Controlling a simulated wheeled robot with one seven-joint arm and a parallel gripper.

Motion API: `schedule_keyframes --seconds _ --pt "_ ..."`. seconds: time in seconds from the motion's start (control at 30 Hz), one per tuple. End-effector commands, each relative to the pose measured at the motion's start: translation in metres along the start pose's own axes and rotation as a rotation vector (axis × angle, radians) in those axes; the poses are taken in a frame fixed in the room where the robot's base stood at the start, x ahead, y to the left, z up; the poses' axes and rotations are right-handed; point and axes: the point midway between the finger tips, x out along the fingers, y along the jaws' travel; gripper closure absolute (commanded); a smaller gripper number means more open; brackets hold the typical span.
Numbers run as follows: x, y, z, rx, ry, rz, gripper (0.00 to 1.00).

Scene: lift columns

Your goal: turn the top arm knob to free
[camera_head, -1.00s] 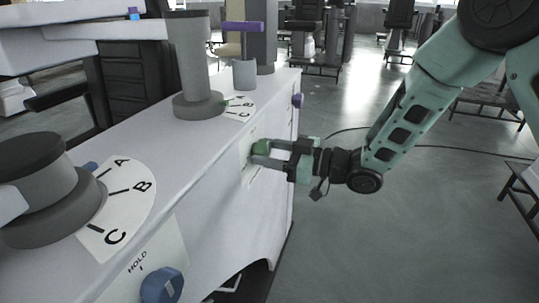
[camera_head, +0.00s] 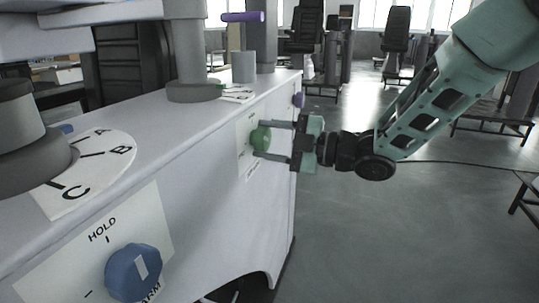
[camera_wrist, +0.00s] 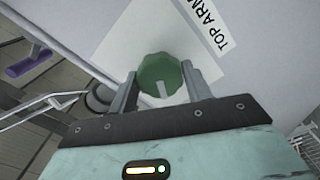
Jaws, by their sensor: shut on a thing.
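The top arm knob is green and faceted (camera_head: 260,138), on a white plate on the side of the white cabinet (camera_head: 200,165). In the wrist view the knob (camera_wrist: 158,72) has a pale pointer mark on its lower part, and the plate beside it reads "TOP ARM" (camera_wrist: 212,28). My gripper (camera_head: 268,140) reaches it from the right, one finger above and one below. In the wrist view my gripper's fingers (camera_wrist: 160,78) lie on either side of the knob, shut on it. The plate's position words are too small or hidden to read.
A blue knob (camera_head: 133,272) on a plate marked "HOLD" is at the near end of the cabinet. A purple knob (camera_head: 298,100) sits past the green one. Grey columns (camera_head: 186,55) stand on the cabinet top.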

Motion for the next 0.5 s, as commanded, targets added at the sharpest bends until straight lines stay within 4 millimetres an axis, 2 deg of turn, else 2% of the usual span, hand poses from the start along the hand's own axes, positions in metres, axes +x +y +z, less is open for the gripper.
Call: schedule_keyframes --seconds 0.03,0.5 --pt "-0.0007 -0.0064 0.0044 -0.047 -0.003 -0.001 0.74" --pt "-0.001 -0.0045 0.004 -0.416 -0.004 -0.002 0.74"
